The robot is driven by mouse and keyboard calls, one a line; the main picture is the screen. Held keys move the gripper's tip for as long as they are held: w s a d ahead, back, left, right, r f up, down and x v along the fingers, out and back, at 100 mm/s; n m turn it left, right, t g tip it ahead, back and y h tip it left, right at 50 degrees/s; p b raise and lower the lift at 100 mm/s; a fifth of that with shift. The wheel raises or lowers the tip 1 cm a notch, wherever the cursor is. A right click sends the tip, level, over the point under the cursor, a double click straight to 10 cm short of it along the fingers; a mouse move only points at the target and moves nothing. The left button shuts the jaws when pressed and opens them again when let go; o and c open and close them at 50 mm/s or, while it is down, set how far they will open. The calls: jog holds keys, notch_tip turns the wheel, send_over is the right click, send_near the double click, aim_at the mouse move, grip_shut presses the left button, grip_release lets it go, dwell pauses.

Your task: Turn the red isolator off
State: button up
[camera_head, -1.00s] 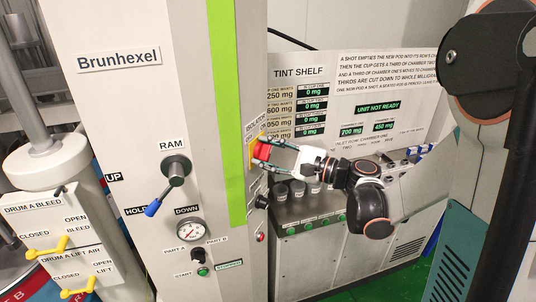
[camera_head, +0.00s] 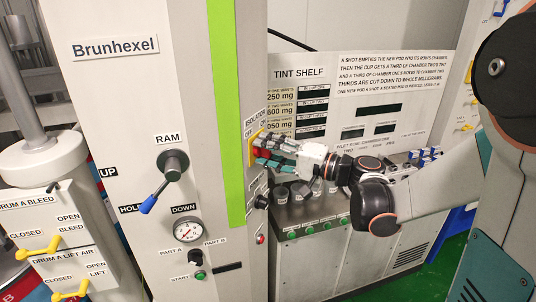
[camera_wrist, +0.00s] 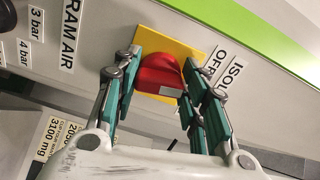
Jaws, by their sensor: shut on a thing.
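The red isolator knob (camera_wrist: 160,74) sits on a yellow plate (camera_wrist: 182,45) on the side face of the grey cabinet. In the wrist view the labels beside the plate read ISOL... and OFF (camera_wrist: 215,60), partly cut or covered. My gripper (camera_wrist: 160,88) has its green-padded fingers on either side of the knob, shut on it. The exact position the knob points to is hard to read.
The RAM lever (camera_head: 160,180), a pressure gauge (camera_head: 188,230) and a start button (camera_head: 199,274) are on the cabinet front. The tint shelf (camera_head: 350,100) stands behind my arm, with cups (camera_head: 300,188) below it. Its displays (camera_head: 378,109) are dark.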

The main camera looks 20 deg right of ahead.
jog(key=n+b, duration=0.1)
jog(key=n, duration=0.6)
jog(key=shift+f+b, duration=0.15)
jog(key=shift+b, duration=0.15)
dwell(0.4)
jog(key=o, duration=1.1)
jog(key=shift+c, duration=0.2)
jog(key=shift+d, duration=0.1)
jog(key=v, duration=1.2)
